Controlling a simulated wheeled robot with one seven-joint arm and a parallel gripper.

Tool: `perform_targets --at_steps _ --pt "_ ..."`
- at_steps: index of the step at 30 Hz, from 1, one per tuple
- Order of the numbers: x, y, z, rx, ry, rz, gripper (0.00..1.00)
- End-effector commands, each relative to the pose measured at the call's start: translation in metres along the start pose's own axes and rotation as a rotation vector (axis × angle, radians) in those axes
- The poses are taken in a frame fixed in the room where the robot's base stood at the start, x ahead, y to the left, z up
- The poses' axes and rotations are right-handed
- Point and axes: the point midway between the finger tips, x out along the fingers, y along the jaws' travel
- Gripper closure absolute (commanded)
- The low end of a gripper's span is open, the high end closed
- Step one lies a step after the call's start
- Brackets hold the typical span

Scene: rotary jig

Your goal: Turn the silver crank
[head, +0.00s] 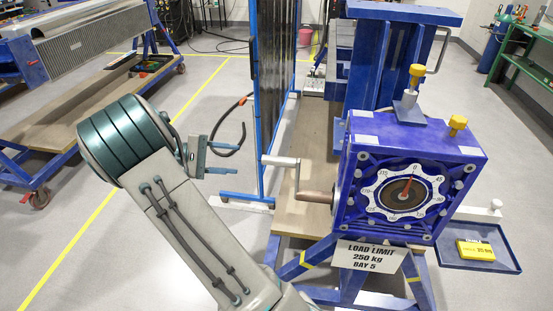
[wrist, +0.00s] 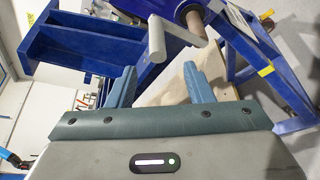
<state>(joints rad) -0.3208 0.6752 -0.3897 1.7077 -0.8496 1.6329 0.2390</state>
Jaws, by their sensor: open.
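The silver crank (head: 280,161) sticks out to the left from the blue gearbox (head: 460,160). Its arm runs down to a brownish shaft on the gearbox's left side, with the grip at the upper end pointing left. My gripper (head: 228,160) is to the left of the crank, open and empty, with a gap between its fingertips and the grip. In the wrist view, the crank grip (wrist: 157,42) lies just beyond and between the open blue fingers of my gripper (wrist: 160,72), not touching either. The dial (head: 404,194) on the gearbox front has a red needle pointing close to 0.
Two yellow knobs (head: 416,76) (head: 458,123) stand on top of the gearbox. A load limit sign (head: 369,256) hangs below it, and a blue side tray (head: 505,262) holds a yellow box (head: 475,250). A blue-framed dark screen (head: 272,80) stands behind my gripper.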

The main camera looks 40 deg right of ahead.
Motion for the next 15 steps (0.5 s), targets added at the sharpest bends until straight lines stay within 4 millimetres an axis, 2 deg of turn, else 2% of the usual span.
perform_targets --at_steps 4,7,15 --pt "0.003 0.003 -0.002 0.006 -0.014 0.027 0.53" --pt "0.016 0.004 -0.002 0.006 -0.016 0.027 0.53" --pt "0.072 0.005 0.0 0.004 -0.015 0.023 0.53"
